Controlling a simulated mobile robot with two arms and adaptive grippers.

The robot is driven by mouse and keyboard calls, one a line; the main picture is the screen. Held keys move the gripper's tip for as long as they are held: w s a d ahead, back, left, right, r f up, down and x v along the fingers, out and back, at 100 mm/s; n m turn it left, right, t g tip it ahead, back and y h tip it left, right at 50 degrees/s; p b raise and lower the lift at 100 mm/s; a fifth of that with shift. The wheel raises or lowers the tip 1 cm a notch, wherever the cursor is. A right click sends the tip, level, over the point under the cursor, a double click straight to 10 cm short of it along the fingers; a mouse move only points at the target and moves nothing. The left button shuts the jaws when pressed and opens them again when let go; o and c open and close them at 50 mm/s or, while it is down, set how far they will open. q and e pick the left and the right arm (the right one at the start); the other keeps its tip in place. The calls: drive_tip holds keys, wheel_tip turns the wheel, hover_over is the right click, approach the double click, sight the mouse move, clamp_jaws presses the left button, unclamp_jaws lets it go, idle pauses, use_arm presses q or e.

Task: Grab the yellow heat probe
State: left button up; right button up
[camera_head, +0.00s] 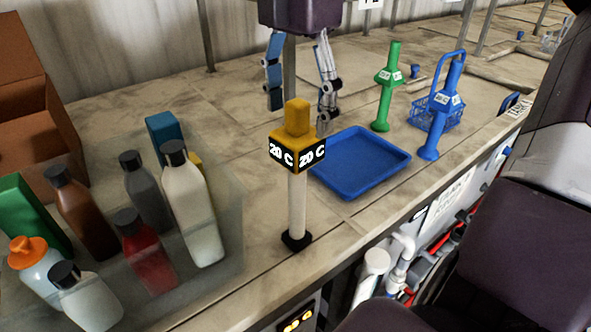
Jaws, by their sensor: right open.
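The yellow heat probe (297,120) stands upright on the counter in the middle of the head view. It has a yellow top, a black band marked "20 C", a white stem and a small black foot. My right gripper (298,112) hangs just above and behind the probe's top in the picture. Its two fingers are spread wide, with nothing held between them. I cannot tell whether a fingertip touches the probe. My left gripper is not in view.
A blue tray (362,183) lies right of the probe. A green probe (384,105), a blue probe (436,125) and a blue basket (425,108) stand beyond it. A clear bin (228,255) with several bottles stands left. A cardboard box (30,85) is behind.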

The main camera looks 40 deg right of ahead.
sight(299, 130)
drive_tip(key=shift+w+f, duration=0.15)
drive_tip(key=shift+f, duration=0.7)
drive_tip(key=shift+f+p, duration=0.45)
drive_tip(key=shift+f, duration=0.35)
drive_tip(key=shift+s+f, duration=0.25)
drive_tip(key=shift+f, duration=0.05)
wheel_tip(299, 130, down, 4)
drive_tip(key=shift+w+r+p, duration=0.15)
drive_tip(key=shift+r+p, duration=0.05)
drive_tip(key=shift+p, duration=1)
drive_tip(key=shift+f, duration=0.55)
drive_tip(key=shift+c, duration=1.3)
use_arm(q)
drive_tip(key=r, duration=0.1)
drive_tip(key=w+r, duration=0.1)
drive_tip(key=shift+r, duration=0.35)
use_arm(e)
drive_tip(key=shift+r, duration=0.1)
clamp_jaws()
